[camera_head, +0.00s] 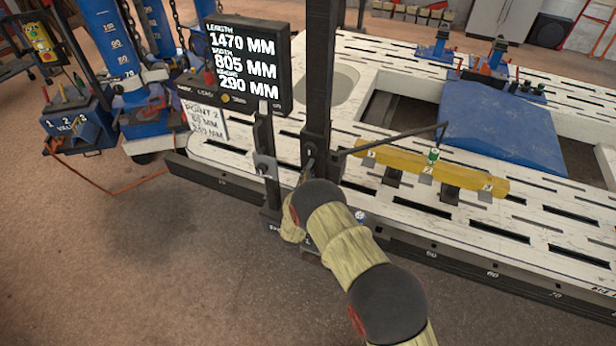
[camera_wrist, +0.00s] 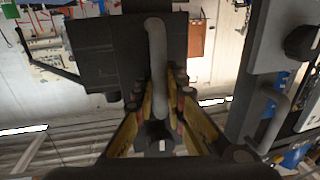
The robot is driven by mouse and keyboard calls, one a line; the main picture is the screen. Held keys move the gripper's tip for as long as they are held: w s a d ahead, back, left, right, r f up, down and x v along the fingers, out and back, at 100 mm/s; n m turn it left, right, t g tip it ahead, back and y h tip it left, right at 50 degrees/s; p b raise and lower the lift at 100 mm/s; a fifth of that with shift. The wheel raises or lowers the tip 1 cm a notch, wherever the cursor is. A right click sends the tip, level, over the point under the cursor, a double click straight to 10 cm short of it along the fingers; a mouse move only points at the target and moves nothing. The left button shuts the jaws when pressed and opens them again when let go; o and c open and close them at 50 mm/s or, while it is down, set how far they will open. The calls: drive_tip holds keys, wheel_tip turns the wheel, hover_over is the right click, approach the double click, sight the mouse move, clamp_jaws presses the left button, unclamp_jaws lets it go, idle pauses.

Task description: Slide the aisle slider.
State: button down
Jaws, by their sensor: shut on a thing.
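In the wrist view my gripper (camera_wrist: 161,98) is shut on a grey upright bar handle (camera_wrist: 156,40) in front of a dark block (camera_wrist: 105,50), with a finger on each side. In the head view a tall black post (camera_head: 318,85) rises at the bench's near side and carries a thin arm reaching right over the bench. I take it to be the aisle slider. It stands at the dark numbered rail (camera_head: 460,265) along the near edge. My arm hides its foot and my grip in the head view.
The white slotted bench (camera_head: 480,215) holds a yellow beam (camera_head: 410,170) and a blue panel (camera_head: 505,125). A display (camera_head: 245,65) reads 1470, 805 and 290 mm. Blue equipment (camera_head: 120,60) and a cart (camera_head: 75,130) stand at left. The near floor is clear.

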wheel_tip(320, 180, up, 24)
drive_tip(key=p, duration=0.7)
drive_tip(key=shift+r+p, duration=0.15)
drive_tip(key=shift+p, duration=0.2)
drive_tip(key=c, duration=1.9)
unclamp_jaws()
drive_tip(key=shift+s, duration=0.1)
